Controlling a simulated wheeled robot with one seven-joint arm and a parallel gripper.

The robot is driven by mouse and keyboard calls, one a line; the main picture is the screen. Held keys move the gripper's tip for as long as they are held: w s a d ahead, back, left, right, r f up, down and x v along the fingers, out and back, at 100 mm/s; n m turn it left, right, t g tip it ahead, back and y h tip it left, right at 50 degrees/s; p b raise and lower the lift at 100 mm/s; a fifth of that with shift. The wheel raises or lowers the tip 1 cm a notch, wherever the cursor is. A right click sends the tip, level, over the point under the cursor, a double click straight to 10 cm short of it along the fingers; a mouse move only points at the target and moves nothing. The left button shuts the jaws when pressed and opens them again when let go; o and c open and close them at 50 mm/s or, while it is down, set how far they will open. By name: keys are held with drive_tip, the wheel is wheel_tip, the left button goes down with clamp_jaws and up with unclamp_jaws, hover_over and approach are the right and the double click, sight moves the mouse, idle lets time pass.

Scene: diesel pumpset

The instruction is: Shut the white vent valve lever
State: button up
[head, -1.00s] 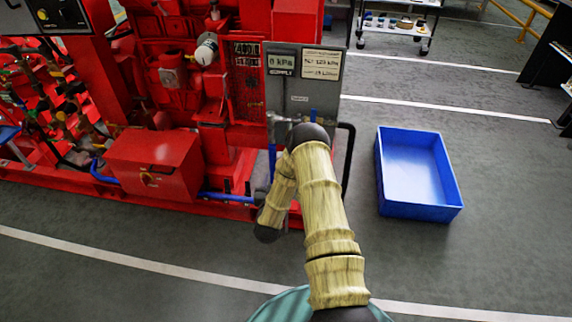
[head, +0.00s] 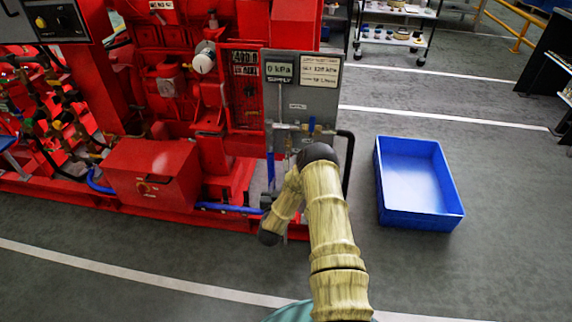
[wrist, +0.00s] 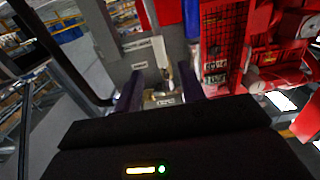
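The grey supply panel (head: 302,105) stands at the right end of the red pumpset, with a "0 kPa" display on it. A pale bar (head: 287,127), which may be the white vent valve lever, shows low on the panel, left of a blue-handled valve (head: 312,125). In the wrist view, a white lever-like piece (wrist: 160,52) stands in front of the panel, just beyond my fingertips. My gripper (wrist: 159,88) is open, its two dark fingers apart, with small pale and brass fittings showing between them. I cannot tell whether either finger touches the lever. My arm hides the gripper in the head view.
A black hose (head: 348,165) runs down the panel's right side. A blue tub (head: 416,218) lies on the floor to the right. A red box (head: 150,172) is at the skid's front left. The floor between panel and tub is clear.

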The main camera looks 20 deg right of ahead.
sight(285, 167)
drive_tip(key=b+x, duration=0.2)
drive_tip(key=x, duration=1)
drive_tip(key=shift+s, duration=0.1)
clamp_jaws()
